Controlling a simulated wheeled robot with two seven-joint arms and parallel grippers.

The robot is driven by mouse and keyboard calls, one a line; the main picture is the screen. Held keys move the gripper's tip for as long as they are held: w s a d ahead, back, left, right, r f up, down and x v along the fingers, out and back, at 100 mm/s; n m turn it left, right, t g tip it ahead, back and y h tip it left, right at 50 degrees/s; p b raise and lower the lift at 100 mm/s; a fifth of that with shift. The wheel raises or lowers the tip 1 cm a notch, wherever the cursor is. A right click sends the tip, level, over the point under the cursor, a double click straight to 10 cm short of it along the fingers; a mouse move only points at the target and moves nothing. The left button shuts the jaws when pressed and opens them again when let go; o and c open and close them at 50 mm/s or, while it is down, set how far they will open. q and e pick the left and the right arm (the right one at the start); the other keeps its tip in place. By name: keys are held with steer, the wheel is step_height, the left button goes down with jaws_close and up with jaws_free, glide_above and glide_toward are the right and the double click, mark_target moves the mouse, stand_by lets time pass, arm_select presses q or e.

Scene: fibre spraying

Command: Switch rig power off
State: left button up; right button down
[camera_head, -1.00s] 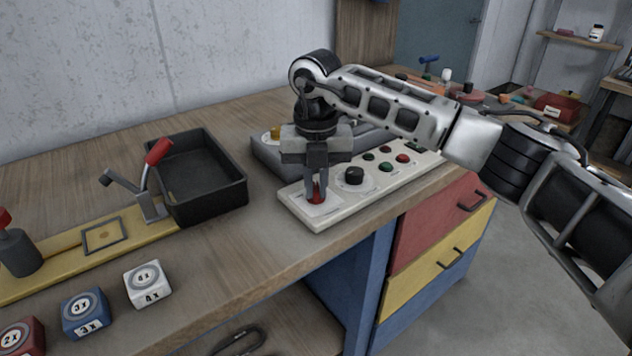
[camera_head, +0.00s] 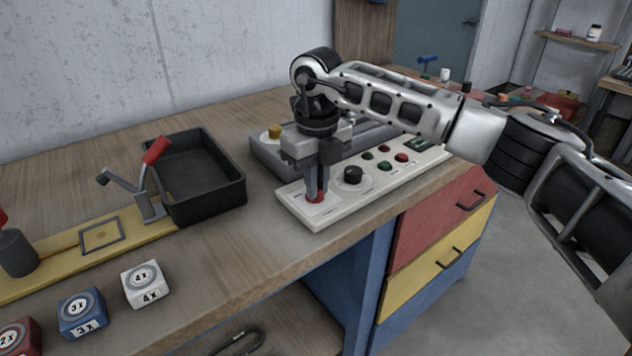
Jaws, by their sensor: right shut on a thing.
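A white control panel (camera_head: 340,206) lies near the bench's front edge. At its left end sits a red switch (camera_head: 314,199) on a light plate. My right gripper (camera_head: 316,192) points straight down with its fingers shut on the red switch, hiding much of it. To its right on the panel are a black knob (camera_head: 353,175) and several small red and green buttons (camera_head: 385,166). My left gripper is not in view.
A black tray (camera_head: 205,200) stands left of the panel, beside a yellow strip with a red-handled lever (camera_head: 157,150). Dice-like blocks marked 4x (camera_head: 146,284) and 3x (camera_head: 82,313) sit at the front. A grey unit with a yellow knob (camera_head: 274,131) lies behind the panel.

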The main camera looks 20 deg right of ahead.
steer(key=n, duration=0.3)
steer(key=shift+w+d+n, duration=0.1)
steer(key=shift+d+n, duration=0.05)
steer(key=shift+n, duration=1.85)
steer(key=c, duration=1.5)
jaws_free()
steer(key=shift+r, duration=0.1)
step_height(320, 180, up, 16)
steer(key=shift+f, duration=0.1)
